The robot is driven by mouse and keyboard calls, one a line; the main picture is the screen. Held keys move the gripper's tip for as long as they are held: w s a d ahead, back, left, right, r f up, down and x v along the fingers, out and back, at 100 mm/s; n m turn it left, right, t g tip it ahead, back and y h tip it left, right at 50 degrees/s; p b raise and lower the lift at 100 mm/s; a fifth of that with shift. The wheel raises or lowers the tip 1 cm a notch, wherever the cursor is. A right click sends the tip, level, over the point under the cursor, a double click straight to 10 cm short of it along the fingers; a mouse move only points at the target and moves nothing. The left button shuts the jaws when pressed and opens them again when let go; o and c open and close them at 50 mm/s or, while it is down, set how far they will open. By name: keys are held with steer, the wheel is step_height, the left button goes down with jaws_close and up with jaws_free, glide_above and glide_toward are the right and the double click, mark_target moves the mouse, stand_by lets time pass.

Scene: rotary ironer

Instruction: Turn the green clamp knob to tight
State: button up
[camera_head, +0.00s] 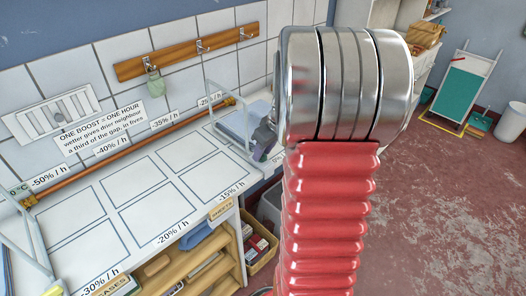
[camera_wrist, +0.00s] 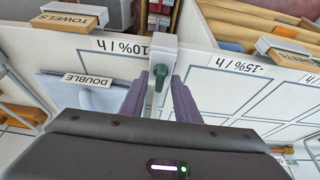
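The green clamp knob (camera_wrist: 160,76) shows in the wrist view as a small dark green handle on a pale block (camera_wrist: 164,42) at the counter's edge. My gripper (camera_wrist: 161,84) has its two purple fingers apart, one on each side of the knob. The fingers look open, with pale surface visible between them and the knob. I cannot tell whether a fingertip touches the block. The knob is hidden there.
The white counter (camera_head: 122,254) has outlined rectangles and percent labels. A copper pipe (camera_head: 135,149) runs along its back. Wooden shelves (camera_head: 209,268) are below. The red floor (camera_head: 440,200) at right is clear.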

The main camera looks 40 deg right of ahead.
jaws_close()
stand_by(0.3)
